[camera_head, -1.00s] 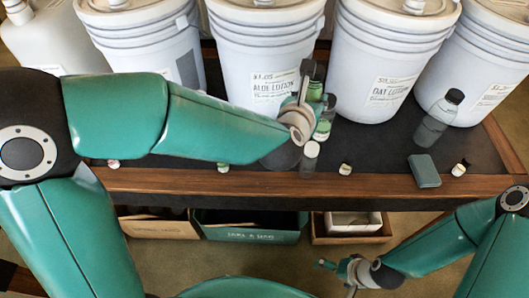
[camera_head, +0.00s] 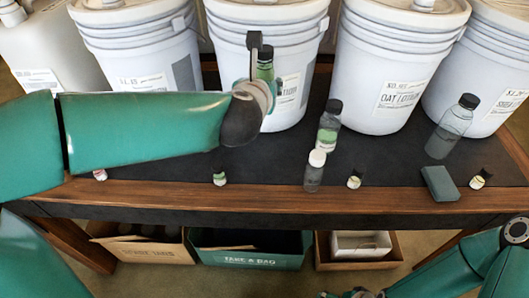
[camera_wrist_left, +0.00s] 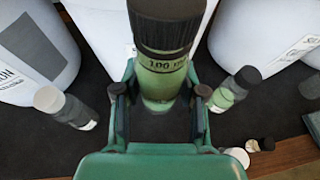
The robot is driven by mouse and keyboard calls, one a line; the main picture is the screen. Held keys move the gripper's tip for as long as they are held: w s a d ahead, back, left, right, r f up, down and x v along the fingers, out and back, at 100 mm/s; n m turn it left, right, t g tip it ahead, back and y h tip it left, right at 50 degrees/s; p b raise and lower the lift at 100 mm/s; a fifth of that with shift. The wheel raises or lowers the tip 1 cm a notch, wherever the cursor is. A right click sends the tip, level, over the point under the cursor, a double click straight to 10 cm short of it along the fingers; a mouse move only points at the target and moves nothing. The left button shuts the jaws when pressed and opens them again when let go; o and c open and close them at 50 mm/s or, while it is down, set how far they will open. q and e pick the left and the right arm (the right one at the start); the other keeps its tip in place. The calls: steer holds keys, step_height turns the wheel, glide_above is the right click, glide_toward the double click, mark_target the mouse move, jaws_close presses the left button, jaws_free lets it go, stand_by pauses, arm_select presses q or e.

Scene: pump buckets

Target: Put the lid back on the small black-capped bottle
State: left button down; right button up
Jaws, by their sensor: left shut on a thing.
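My left gripper (camera_head: 260,68) is shut on a small green bottle (camera_head: 265,67) with a black cap. It holds the bottle upright in front of the second bucket from the left. In the left wrist view the bottle (camera_wrist_left: 160,84) stands between the fingers (camera_wrist_left: 160,108), its black cap (camera_wrist_left: 165,22) on top and "100 ml" printed below. Another black-capped green bottle (camera_head: 328,130) stands on the table, right of the gripper. A small clear bottle with a white cap (camera_head: 315,172) stands in front of it. My right gripper (camera_head: 352,293) barely shows at the bottom edge.
Large white buckets (camera_head: 384,75) line the back. A clear black-capped bottle (camera_head: 452,128) and a dark block (camera_head: 439,184) are at the right. Small vials (camera_head: 220,178) stand along the front edge. A grey-capped bottle (camera_wrist_left: 66,108) shows in the wrist view. Crates (camera_head: 250,248) sit below.

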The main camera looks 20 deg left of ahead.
arm_select(q)
step_height(320, 180, down, 14)
steer(key=b, duration=0.5)
steer(key=shift+f, duration=0.35)
steer(key=shift+f+b, duration=0.8)
steer(key=shift+f, duration=1.3)
steer(key=shift+f, duration=0.1)
steer(key=c, duration=0.7)
jaws_free()
steer(key=shift+o, duration=0.2)
